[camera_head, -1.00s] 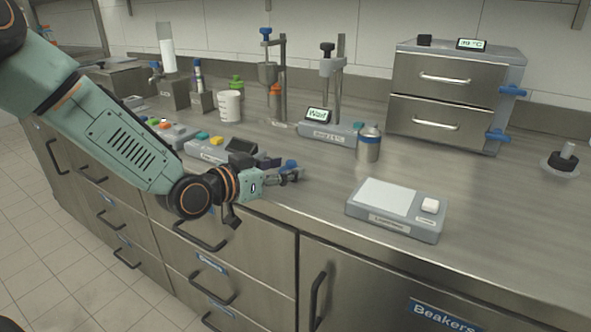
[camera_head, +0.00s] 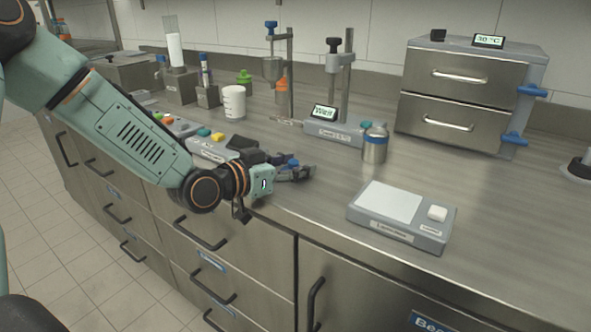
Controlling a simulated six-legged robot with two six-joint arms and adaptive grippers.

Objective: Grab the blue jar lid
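My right gripper is out of view.
A scale with a white plate (camera_head: 388,202) lies in front of the jar. Behind the jar is a stand device (camera_head: 340,130); a steel drawer unit (camera_head: 455,98) stands behind right. A white beaker (camera_head: 233,102) is at the back left. Counter right of the scale is clear.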

